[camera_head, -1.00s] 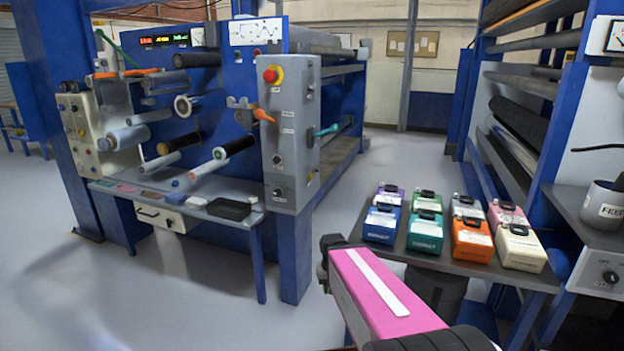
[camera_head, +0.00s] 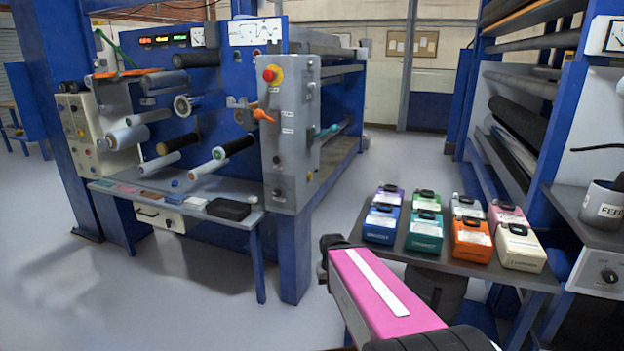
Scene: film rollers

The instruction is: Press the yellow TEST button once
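I cannot make out a button that reads as yellow TEST. A grey control box (camera_head: 291,135) stands at the front of the blue machine, with a red mushroom button (camera_head: 271,74) on a yellow base at its top, an orange lever and small dark knobs. A pale panel (camera_head: 93,132) at the machine's left carries several small coloured buttons or knobs, too small to read. My arm, with a pink top, reaches in from the bottom right. My gripper's fingers do not show; the arm's visible end is well short of both panels.
Several coloured cases stand on a dark table (camera_head: 470,263) at the right. A shelf (camera_head: 240,220) with a black tray (camera_head: 228,208) juts from the machine's front. Blue roller racks stand at the far right. The grey floor (camera_head: 190,290) at the left front is clear.

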